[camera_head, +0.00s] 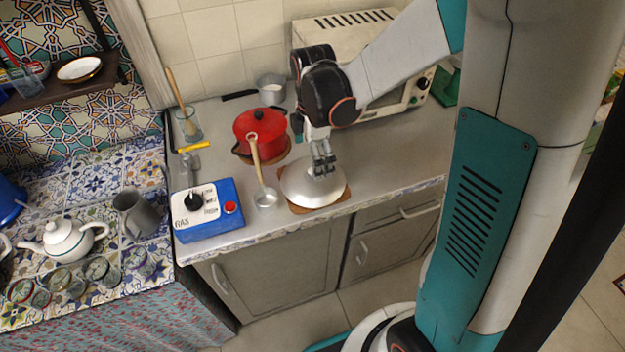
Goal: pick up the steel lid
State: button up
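The steel lid (299,188) is a shiny silver dome on a brown wooden board (333,201) near the counter's front edge. My gripper (324,172) points down over the right part of the lid, with its fingertips at or just above the lid's top. The fingers cover the middle of the lid, so any knob there is hidden. The fingers look slightly apart, but I cannot tell whether they hold anything or touch the lid.
A wooden-handled ladle (266,196) lies just left of the lid. A red pot (262,130) stands behind it, and a blue gas box (208,211) to the left. A toaster oven (410,92) is at the back right. The counter right of the lid (395,165) is clear.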

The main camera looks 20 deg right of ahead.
notch_tip(320, 180, down, 5)
jog(key=b, duration=0.2)
jog(key=shift+f+b, duration=0.2)
jog(key=shift+b, duration=0.1)
jog(key=shift+s+r, duration=0.1)
jog(key=c, duration=1.7)
